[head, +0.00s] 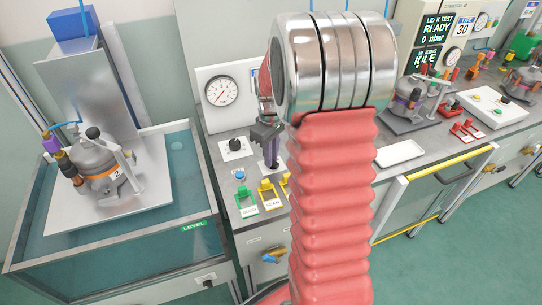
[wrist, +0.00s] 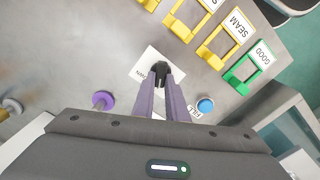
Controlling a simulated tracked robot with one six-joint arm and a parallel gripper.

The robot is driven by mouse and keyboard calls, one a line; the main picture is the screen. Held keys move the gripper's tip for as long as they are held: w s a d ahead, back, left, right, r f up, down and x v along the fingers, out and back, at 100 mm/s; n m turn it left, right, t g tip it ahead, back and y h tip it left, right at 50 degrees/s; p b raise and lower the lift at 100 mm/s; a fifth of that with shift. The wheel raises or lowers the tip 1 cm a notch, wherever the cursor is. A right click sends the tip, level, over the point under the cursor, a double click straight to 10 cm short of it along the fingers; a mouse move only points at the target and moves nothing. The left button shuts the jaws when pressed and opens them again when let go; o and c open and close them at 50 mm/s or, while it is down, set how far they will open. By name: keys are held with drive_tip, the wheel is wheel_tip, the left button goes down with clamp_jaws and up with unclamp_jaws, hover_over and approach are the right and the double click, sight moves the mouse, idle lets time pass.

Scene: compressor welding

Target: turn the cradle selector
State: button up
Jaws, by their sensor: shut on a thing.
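My gripper (head: 271,163) reaches down to the bench behind my red arm in the head view. In the wrist view its purple-grey fingers (wrist: 161,86) are shut on a small black selector knob (wrist: 160,69). The knob stands on a white plate (wrist: 147,60) whose label seems to read DOWN; part of the lettering is hidden by a finger. The knob's exact pointing direction cannot be told. In the head view the held knob is mostly hidden by my fingers.
Another black knob on a white plate (head: 235,147) is left of my gripper. A blue button (wrist: 205,105) and a purple knob (wrist: 103,100) flank my fingers. Yellow SEAM (wrist: 227,35) and green GOOD (wrist: 248,69) tag holders stand nearby. A water tank (head: 105,245) is at left.

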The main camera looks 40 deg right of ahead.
clamp_jaws()
